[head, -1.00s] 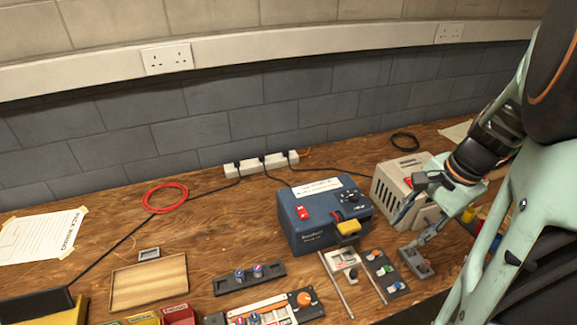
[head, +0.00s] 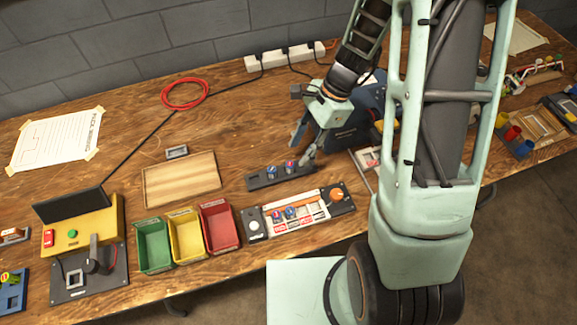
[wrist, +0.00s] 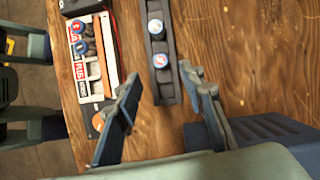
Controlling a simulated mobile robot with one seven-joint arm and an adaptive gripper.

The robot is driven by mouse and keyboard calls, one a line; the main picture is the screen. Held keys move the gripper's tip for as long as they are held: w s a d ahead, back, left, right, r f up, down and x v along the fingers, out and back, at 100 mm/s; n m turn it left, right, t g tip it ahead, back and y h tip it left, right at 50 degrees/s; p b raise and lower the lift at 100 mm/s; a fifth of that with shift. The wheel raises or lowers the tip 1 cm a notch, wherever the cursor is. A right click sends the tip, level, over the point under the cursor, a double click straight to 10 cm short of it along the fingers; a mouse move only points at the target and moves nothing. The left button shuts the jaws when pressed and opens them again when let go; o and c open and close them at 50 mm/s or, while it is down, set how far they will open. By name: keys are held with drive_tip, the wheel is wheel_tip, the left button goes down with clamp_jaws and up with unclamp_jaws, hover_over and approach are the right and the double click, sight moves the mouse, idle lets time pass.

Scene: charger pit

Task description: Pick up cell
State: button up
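Two round cells with blue and red tops stand in a dark holder (head: 255,183) in the head view. The left cell (head: 271,171) and right cell (head: 290,166) are both clear of my gripper. In the wrist view the same cells, one farther (wrist: 155,28) and one nearer (wrist: 160,61), sit in the dark strip. My gripper (head: 304,147) is open and empty, just above and behind the holder's right end. In the wrist view its fingers (wrist: 160,82) are spread wide on either side of the holder's near end. Two similar cells (head: 284,214) sit in a tray (head: 256,229) in front.
Green (head: 154,246), yellow (head: 187,232) and red (head: 220,226) bins stand left of the tray. A wooden board (head: 181,180) lies behind them. A blue charger box (head: 369,96) is partly hidden behind my arm. A yellow tester (head: 82,226) stands at left. Bare bench lies behind the holder.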

sight(291, 163)
drive_tip(key=shift+x, duration=3.2)
drive_tip(key=shift+w+a, duration=0.1)
drive_tip(key=shift+a, duration=0.05)
drive_tip(key=shift+r, duration=0.1)
drive_tip(key=shift+c, duration=0.5)
clamp_jaws()
